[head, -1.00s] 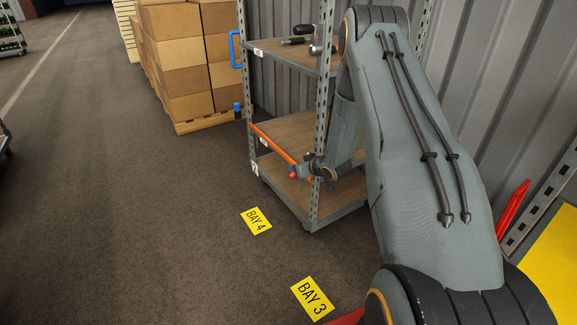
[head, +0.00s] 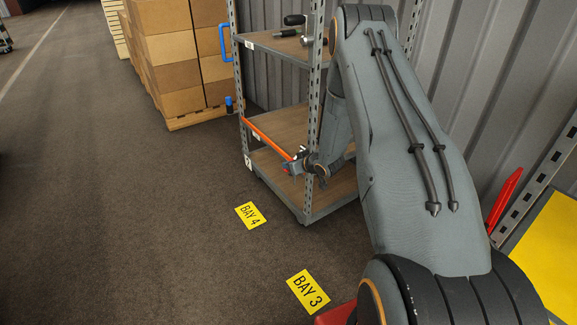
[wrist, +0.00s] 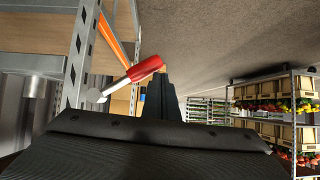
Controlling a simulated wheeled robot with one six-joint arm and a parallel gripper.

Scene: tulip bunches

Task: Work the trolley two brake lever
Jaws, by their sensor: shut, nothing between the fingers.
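The trolley (head: 306,209), a grey perforated frame with brown shelves, stands right of centre in the head view. A small white tag sits on its lower corner; I cannot read its number surely. In the wrist view a lever with a red grip (wrist: 146,69) and pale metal stem sticks out beside the trolley's post (wrist: 77,62). My gripper (head: 290,168) is at the trolley's near front post, low down, beside the end of an orange bar (head: 268,137). In the wrist view its dark fingers (wrist: 161,92) are shut and empty, close to the red grip; contact cannot be told.
Stacked cardboard boxes (head: 170,55) stand on a pallet behind the trolley. A corrugated wall (head: 480,70) runs along the right. Floor signs mark BAY 4 (head: 250,214) and BAY 3 (head: 307,290). The floor at left is open. Flower shelves (wrist: 275,115) show in the wrist view.

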